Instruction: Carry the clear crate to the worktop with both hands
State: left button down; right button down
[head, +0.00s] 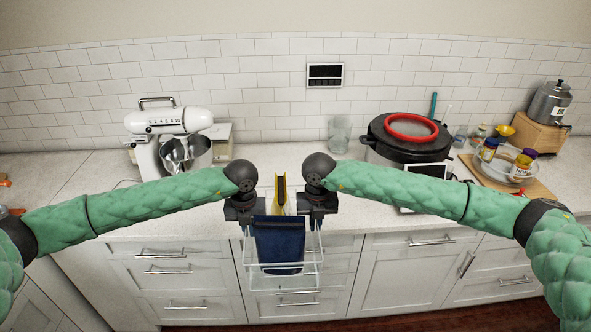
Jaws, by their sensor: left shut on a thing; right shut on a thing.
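The clear crate (303,268) hangs between my two grippers, in front of the drawers and at the front edge of the worktop. It holds a dark blue item (278,243) and a yellow item (281,190) with a dark strip. My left gripper (246,224) is shut on the crate's left side. My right gripper (313,222) is shut on its right side. The worktop (284,160) is pale and speckled. The fingertips are partly hidden by the wrists, and the crate's underside is hard to make out.
A white stand mixer (168,125) with a metal bowl stands left on the worktop. A glass (340,134) stands behind the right gripper. A black cooker (409,136) with a red ring, a tray (500,172) of jars and a metal dispenser (549,103) fill the right. The middle is mostly clear.

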aim_at(294, 179)
jog(key=i+l, duration=0.15)
jog(key=i, duration=0.55)
jog(key=i+l, duration=0.15)
jog(key=i, duration=0.6)
